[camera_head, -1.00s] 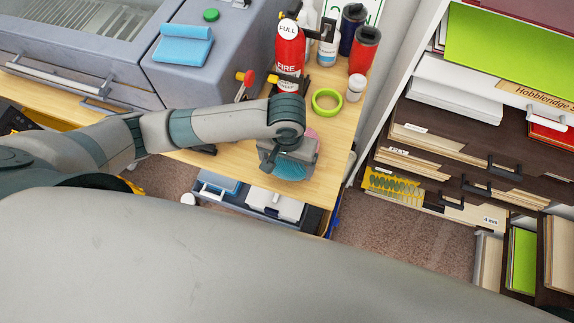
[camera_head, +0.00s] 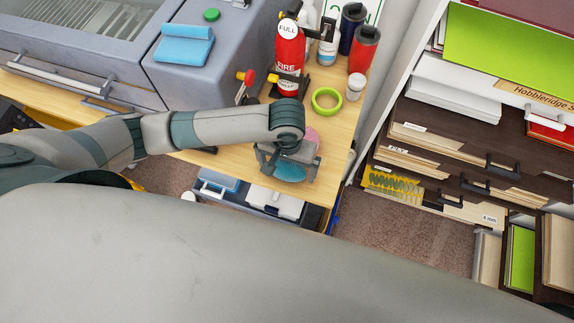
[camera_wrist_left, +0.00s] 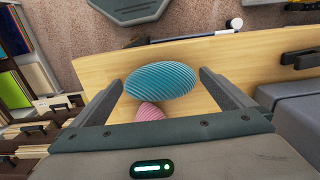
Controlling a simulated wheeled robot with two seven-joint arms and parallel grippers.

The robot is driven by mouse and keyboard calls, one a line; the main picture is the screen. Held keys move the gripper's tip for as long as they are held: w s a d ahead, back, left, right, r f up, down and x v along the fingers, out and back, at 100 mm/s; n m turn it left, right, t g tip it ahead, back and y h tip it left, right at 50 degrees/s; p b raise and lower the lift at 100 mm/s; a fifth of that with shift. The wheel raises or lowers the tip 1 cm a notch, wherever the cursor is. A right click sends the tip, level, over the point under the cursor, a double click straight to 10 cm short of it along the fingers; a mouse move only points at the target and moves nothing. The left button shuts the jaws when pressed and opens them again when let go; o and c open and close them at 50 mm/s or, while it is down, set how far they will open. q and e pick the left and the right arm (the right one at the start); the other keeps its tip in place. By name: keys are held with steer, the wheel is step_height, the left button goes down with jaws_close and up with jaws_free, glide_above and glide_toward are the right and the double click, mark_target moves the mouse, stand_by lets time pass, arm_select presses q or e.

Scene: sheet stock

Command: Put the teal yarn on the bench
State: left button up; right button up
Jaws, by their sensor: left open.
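The teal yarn (camera_head: 290,173) is a ribbed oval ball low over the wooden bench (camera_head: 235,160), near its front edge. It shows whole in the left wrist view (camera_wrist_left: 160,80), seemingly resting on the bench top. My left gripper (camera_head: 288,178) is open above it, with one finger on each side. In the left wrist view small gaps show between the yarn and the fingers. The gripper body hides part of the yarn in the head view. My right gripper is not in view.
A pink yarn ball (camera_wrist_left: 150,111) sits right beside the teal one. A green tape ring (camera_head: 326,100), a white jar (camera_head: 355,87), a fire extinguisher (camera_head: 289,60) and a red cup (camera_head: 363,50) stand behind. A grey machine (camera_head: 130,60) is left; shelves (camera_head: 455,130) are right.

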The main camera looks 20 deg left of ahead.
mark_target(287, 166)
arm_select(q)
steer(key=shift+r+b, duration=0.3)
steer(key=shift+r, duration=0.3)
step_height(287, 166, up, 10)
steer(key=shift+w+f+b, duration=0.1)
steer(key=shift+f+b, duration=0.1)
steer(key=shift+b, duration=0.55)
steer(key=shift+r, duration=0.65)
steer(key=shift+f, duration=0.1)
